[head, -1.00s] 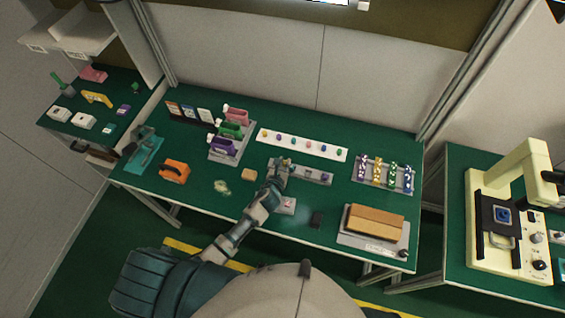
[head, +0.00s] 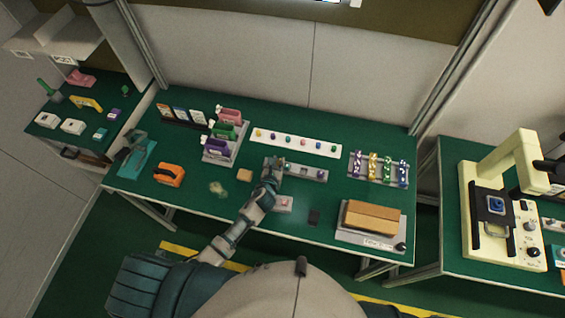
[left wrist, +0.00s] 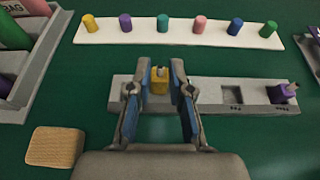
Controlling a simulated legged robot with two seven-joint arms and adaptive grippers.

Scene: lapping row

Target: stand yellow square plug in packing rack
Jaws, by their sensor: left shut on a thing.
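The yellow square plug (left wrist: 159,84) has a pale top and shows upright between the fingers of my left gripper (left wrist: 160,98) in the left wrist view. The fingers are shut on it. The plug is over or in the left part of the grey packing rack (left wrist: 208,92); I cannot tell whether its base is seated. A purple plug (left wrist: 283,93) stands at the rack's right end, beside an empty square recess. In the head view my left gripper (head: 274,167) covers the rack's left part, and the rack (head: 306,173) runs to the right. My right gripper is out of view.
A white strip (left wrist: 180,32) with several coloured round pegs lies behind the rack. A tan block (left wrist: 54,147) lies to the left front. A brown block (head: 373,217) on a grey base is at right.

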